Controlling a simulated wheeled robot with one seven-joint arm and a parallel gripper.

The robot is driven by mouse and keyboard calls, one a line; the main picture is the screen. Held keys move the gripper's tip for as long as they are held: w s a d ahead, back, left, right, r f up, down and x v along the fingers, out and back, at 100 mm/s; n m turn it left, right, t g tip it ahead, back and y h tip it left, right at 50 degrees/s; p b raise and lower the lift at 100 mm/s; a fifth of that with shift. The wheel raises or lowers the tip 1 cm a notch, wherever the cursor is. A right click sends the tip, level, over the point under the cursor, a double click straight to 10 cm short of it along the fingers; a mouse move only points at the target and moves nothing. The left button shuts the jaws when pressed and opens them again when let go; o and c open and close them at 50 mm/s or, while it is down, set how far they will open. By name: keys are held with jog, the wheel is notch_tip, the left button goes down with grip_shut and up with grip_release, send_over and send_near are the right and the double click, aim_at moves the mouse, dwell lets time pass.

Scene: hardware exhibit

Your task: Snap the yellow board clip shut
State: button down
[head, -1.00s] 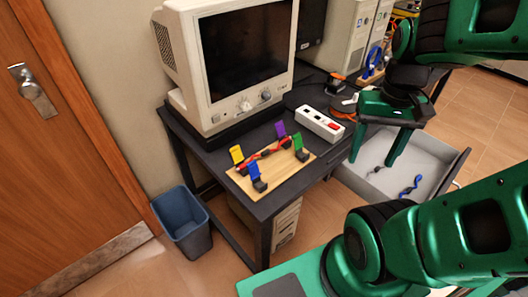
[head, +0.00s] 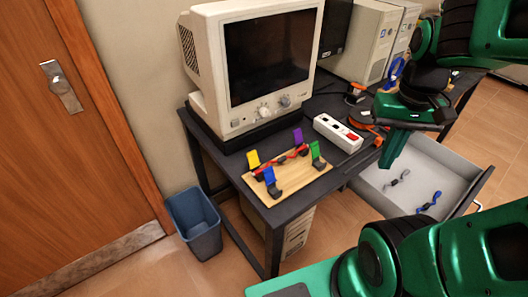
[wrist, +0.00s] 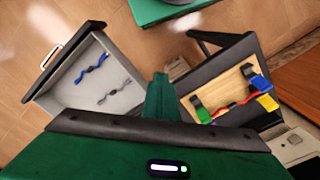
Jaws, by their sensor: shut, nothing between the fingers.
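The yellow board clip (head: 253,158) is at the left back corner of the wooden board (head: 300,182), its flap standing up. It also shows in the wrist view (wrist: 267,102) at the right. A purple clip (head: 298,136), a green clip (head: 316,150) and a blue clip (head: 270,175) stand at the other places on the board, flaps also up. A red cable (head: 289,156) lies across the board. My gripper (head: 388,162) is shut and empty, to the right of the board near the open drawer, apart from every clip. Its fingers also show together in the wrist view (wrist: 158,97).
A monitor (head: 265,60) stands behind the board. A white power strip (head: 338,132) lies right of the board. An open drawer (head: 378,190) with a blue and a grey cable juts out at the right. A blue bin (head: 195,224) stands on the floor.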

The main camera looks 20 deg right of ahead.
jog(key=w+a+r+n, duration=0.25)
jog(key=w+a, duration=0.25)
jog(key=w, duration=0.5)
jog(key=n, duration=0.7)
send_over(253, 159)
jog(key=w, duration=0.3)
jog(key=shift+a+f+m, duration=0.25)
jog(key=shift+a+f, duration=0.05)
jog(key=shift+a, duration=0.1)
notch_tip(253, 159, down, 10)
jog(key=shift+s, duration=0.15)
